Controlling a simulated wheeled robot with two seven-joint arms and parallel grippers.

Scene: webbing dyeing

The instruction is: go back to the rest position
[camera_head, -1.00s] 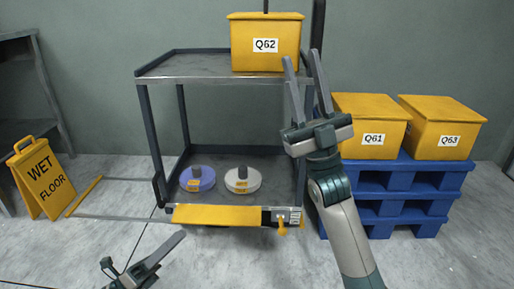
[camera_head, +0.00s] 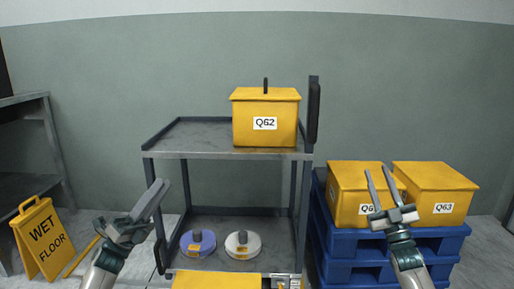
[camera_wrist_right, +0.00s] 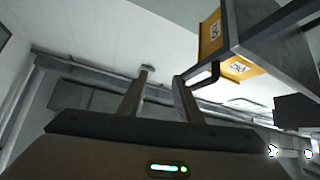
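My right gripper (camera_head: 378,169) is raised at the right, in front of the yellow boxes. Its two fingers stand apart with nothing between them, and the same open fingers show in the right wrist view (camera_wrist_right: 163,74). My left gripper (camera_head: 163,184) is at the left, beside the cart's left side. Its fingers are seen nearly edge-on, overlapping, so the gap between them cannot be judged. No held object shows there. The yellow box Q62 (camera_head: 265,105) stands on the cart's top shelf, with a dark handle on its lid. It also shows in the right wrist view (camera_wrist_right: 211,35).
The grey cart (camera_head: 190,137) stands ahead, with a purple reel (camera_head: 208,239) and a white reel (camera_head: 253,241) on its lower shelf. Boxes Q61 (camera_head: 345,185) and Q63 (camera_head: 440,185) sit on blue pallets (camera_head: 340,245). A wet floor sign (camera_head: 43,238) stands left.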

